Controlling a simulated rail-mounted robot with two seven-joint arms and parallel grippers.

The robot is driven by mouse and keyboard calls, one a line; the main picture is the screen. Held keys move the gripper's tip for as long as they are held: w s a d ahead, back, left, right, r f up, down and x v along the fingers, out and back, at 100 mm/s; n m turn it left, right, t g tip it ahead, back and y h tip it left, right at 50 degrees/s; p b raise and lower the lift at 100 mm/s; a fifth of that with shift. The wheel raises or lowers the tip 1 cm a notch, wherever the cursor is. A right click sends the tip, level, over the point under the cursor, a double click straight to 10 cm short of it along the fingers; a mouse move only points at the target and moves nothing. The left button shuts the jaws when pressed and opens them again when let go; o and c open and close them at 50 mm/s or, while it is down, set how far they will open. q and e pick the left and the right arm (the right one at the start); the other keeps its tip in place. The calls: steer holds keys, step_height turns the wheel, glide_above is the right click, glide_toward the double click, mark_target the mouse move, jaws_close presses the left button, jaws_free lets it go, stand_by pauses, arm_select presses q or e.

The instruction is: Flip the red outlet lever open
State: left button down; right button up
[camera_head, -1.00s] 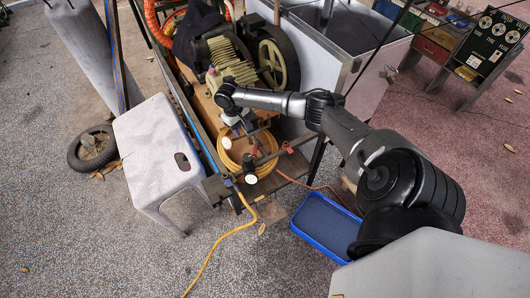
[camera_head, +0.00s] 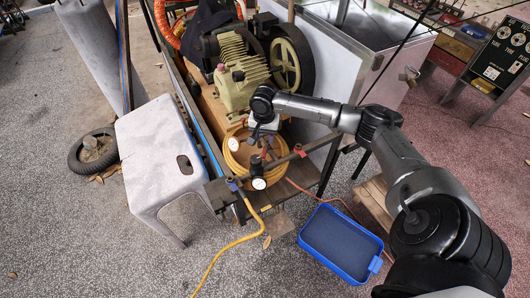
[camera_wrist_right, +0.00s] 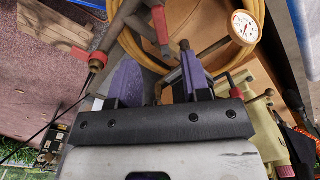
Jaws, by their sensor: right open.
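A red lever (camera_wrist_right: 160,24) shows in the right wrist view, beyond and between my fingertips, beside the metal pipe. Another red part (camera_wrist_right: 98,58) sits on the pipework to the left. In the head view a small red handle (camera_head: 299,150) is on the cross pipe; I cannot tell which red part is the outlet lever. My right gripper (camera_head: 257,134) points down over the pipework. In the wrist view its two purple fingers (camera_wrist_right: 160,72) are apart with nothing held between them. My left gripper is not in view.
A coiled yellow hose (camera_head: 233,166) lies beside the pipework. One gauge (camera_head: 258,184) is at the pipe's front; another (camera_wrist_right: 244,27) is close to my right finger. The compressor (camera_head: 240,80) stands behind. A white stool (camera_head: 150,150) and blue tray (camera_head: 342,243) stand nearby.

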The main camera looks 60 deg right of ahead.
mark_target(264, 153)
step_height(264, 153, down, 7)
steer(key=shift+f+b, duration=0.1)
steer(key=shift+b, duration=0.65)
steer(key=shift+f, duration=0.8)
jaws_close()
